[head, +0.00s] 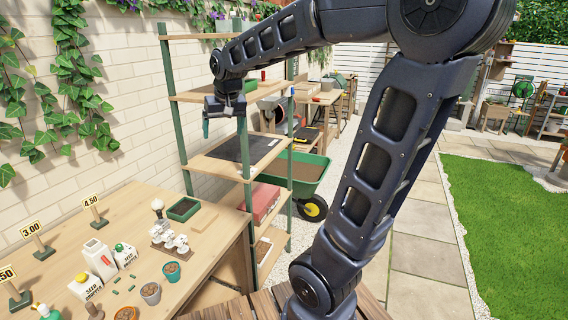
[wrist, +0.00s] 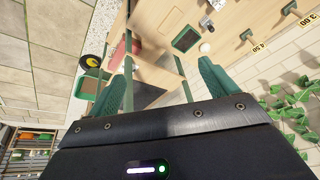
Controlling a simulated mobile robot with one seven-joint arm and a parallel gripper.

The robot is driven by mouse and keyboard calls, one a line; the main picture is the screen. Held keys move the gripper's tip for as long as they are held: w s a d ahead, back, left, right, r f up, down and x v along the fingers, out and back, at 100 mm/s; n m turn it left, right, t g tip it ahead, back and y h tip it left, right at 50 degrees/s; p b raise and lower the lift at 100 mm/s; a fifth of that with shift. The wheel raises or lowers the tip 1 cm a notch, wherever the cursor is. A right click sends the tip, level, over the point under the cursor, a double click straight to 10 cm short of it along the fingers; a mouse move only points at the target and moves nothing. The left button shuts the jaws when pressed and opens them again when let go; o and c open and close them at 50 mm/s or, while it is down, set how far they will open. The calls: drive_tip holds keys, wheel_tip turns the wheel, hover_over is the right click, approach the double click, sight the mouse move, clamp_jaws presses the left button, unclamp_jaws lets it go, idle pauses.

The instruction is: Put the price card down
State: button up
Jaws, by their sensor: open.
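In the wrist view the 4.50 card (wrist: 260,47) and the 3.00 card (wrist: 308,18) show at upper right. My gripper (head: 223,124) is in front of the shelf rack, above and apart from the cards. Its green fingers are spread in the wrist view (wrist: 165,78), with nothing visible between them.
A shelf rack (head: 187,110) with green posts stands beside the bench (head: 200,262). A dark mat (head: 243,147) lies on its shelf. Seed shaker boxes (head: 98,258), small pots (head: 150,292) and a green tray (head: 183,209) crowd the bench. A green wheelbarrow (head: 300,179) stands behind the rack.

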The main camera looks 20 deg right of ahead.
drive_tip(key=s+d+f, duration=0.3)
drive_tip(key=s+d, duration=0.3)
drive_tip(key=s, duration=0.2)
drive_tip(key=s+d+f+m+h, duration=0.1)
drive_tip(key=s+d+f, duration=0.2)
drive_tip(key=s+d, duration=0.3)
drive_tip(key=s, duration=0.3)
drive_tip(key=shift+s+d+t, duration=0.25)
drive_tip(key=shift+s+t, duration=0.05)
drive_tip(key=shift+t, duration=0.1)
drive_tip(key=shift+o, duration=0.4)
idle(0.8)
